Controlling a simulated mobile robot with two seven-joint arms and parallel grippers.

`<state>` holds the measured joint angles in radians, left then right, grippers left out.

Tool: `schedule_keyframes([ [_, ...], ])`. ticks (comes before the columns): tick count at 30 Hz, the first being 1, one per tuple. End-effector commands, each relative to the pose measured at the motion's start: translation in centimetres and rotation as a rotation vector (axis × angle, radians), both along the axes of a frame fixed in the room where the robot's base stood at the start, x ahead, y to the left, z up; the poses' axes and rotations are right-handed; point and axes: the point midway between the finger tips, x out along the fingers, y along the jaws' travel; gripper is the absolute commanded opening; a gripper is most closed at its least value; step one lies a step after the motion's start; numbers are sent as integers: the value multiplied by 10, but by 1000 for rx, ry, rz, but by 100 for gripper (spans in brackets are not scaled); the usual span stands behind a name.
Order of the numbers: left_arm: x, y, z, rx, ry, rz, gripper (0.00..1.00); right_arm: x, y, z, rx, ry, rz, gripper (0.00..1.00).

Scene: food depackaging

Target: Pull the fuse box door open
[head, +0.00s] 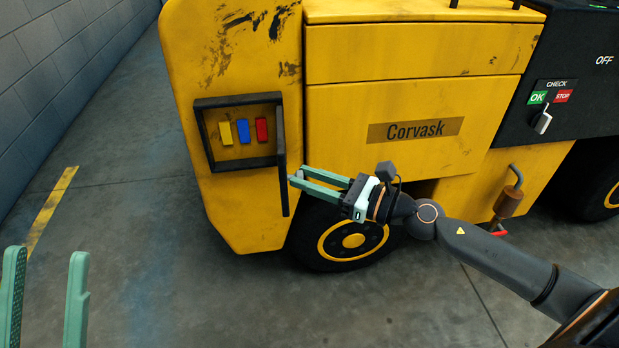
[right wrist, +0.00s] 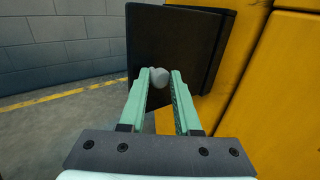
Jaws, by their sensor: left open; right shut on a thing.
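The fuse box (head: 238,161) is a black-framed recess in the yellow machine, left of centre in the head view. Yellow (head: 225,133), blue (head: 242,132) and red (head: 262,129) fuses show inside it. Its dark door (head: 282,165) stands swung out at the box's right side, seen nearly edge-on. The right wrist view shows the door's broad face (right wrist: 175,45) with a grey knob (right wrist: 160,78). My right gripper (head: 297,175) is shut on this knob; its fingertips also show in the right wrist view (right wrist: 160,80). My left gripper (head: 46,255) is open and empty at lower left, away from the machine.
The yellow machine body (head: 350,110) stands behind the door, with a wheel (head: 352,243) below. A black control panel (head: 565,75) with a switch is at upper right. A grey block wall (head: 60,60) is at left. The floor (head: 160,250) between is clear.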

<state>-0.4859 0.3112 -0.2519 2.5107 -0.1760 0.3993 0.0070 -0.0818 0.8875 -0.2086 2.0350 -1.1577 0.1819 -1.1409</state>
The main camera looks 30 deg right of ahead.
Motion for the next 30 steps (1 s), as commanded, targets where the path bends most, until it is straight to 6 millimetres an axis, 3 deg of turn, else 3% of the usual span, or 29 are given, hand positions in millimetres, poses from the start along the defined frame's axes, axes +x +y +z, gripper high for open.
schedule_keyframes([
  [1,0,0,0,-2,0,0,50,9,-12,5,-2,-18,-42,0],
  [21,0,1,1,-3,-2,1,50,10,-12,5,-2,-19,-42,0],
  [22,0,1,1,-3,-2,1,50,10,-12,5,-2,-19,-42,33],
  [30,0,0,1,1,-1,0,50,10,-13,4,-1,-17,-42,60],
])
